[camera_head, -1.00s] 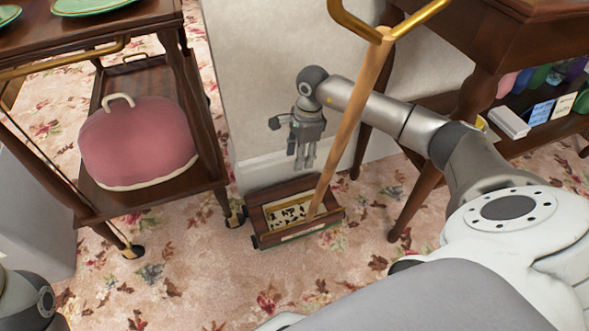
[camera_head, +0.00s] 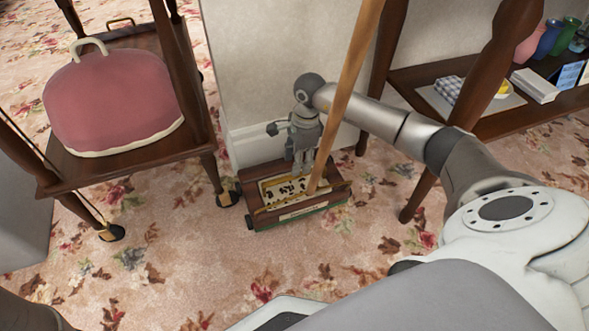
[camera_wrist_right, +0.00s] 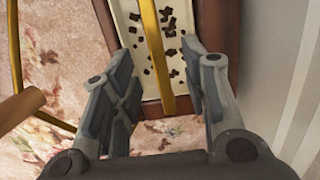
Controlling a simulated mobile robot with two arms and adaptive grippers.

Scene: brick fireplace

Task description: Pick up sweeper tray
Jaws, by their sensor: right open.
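The sweeper tray (camera_head: 297,206) is a low wooden box with a cream top panel carrying dark marks and a long wooden handle (camera_head: 350,85) rising from it. It stands on the carpet against the wall. My right gripper (camera_head: 304,170) points down over its far side. In the right wrist view, the open fingers (camera_wrist_right: 160,95) stand either side of the tray's cream panel (camera_wrist_right: 126,24) and a gold bar (camera_wrist_right: 153,50) that crosses it. Nothing is visibly held, and I cannot tell whether the fingers touch the tray. My left gripper is not in view.
A wooden trolley (camera_head: 130,165) with a pink dome cover (camera_head: 112,100) stands left of the tray. A wooden table leg (camera_head: 420,192) and a low shelf (camera_head: 440,105) with books and vases are to the right. Flowered carpet (camera_head: 190,265) in front is clear.

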